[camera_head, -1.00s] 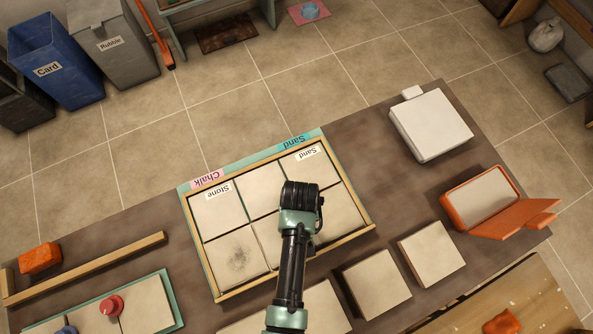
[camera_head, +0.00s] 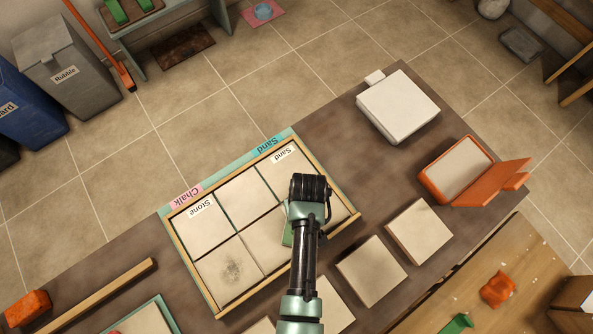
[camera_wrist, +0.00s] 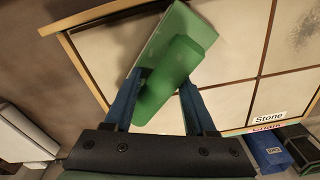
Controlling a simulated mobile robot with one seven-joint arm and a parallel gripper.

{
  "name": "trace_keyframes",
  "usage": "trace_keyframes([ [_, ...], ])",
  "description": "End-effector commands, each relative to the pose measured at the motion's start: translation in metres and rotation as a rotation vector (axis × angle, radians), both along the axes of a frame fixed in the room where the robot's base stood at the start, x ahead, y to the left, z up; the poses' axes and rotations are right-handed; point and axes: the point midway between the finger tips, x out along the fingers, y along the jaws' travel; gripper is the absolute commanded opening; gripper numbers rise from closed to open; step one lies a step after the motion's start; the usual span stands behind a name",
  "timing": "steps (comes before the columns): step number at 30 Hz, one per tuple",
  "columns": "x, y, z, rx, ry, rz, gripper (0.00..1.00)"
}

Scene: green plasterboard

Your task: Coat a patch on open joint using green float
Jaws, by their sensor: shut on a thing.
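My gripper (camera_wrist: 165,88) is shut on the green float (camera_wrist: 185,48), which sits tilted between the blue fingers in the wrist view. In the head view only a sliver of the float (camera_head: 288,232) shows beside my arm, over the right part of the framed board (camera_head: 199,290). The board holds several pale panels in two rows, with narrow joints between them. The front left panel (camera_head: 222,268) has a dark smudge. Labels read Stone (camera_head: 201,208) and Sand (camera_head: 282,157). My arm hides the front right panels. Contact between float and board cannot be told.
An orange open-lidded box (camera_head: 463,172) and a white block (camera_head: 398,106) stand right on the bench. Loose pale tiles (camera_head: 419,231) lie near the front. A wooden strip (camera_head: 100,293) and orange block (camera_head: 28,308) lie left. Bins stand on the floor behind.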

Motion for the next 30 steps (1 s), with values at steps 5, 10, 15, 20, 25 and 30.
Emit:
trace_keyframes([
  [5, -0.028, -0.017, -0.007, -0.040, 0.066, -0.003, 0.00],
  [10, -0.036, -0.004, -0.005, -0.039, 0.065, -0.001, 0.00],
  [15, -0.045, 0.008, -0.004, -0.040, 0.065, -0.002, 0.00],
  [20, -0.052, 0.018, -0.005, -0.041, 0.064, -0.002, 0.00],
  [25, -0.055, 0.021, -0.006, -0.042, 0.063, -0.006, 0.00],
  [30, -0.055, 0.021, -0.006, -0.042, 0.063, -0.007, 0.00],
])
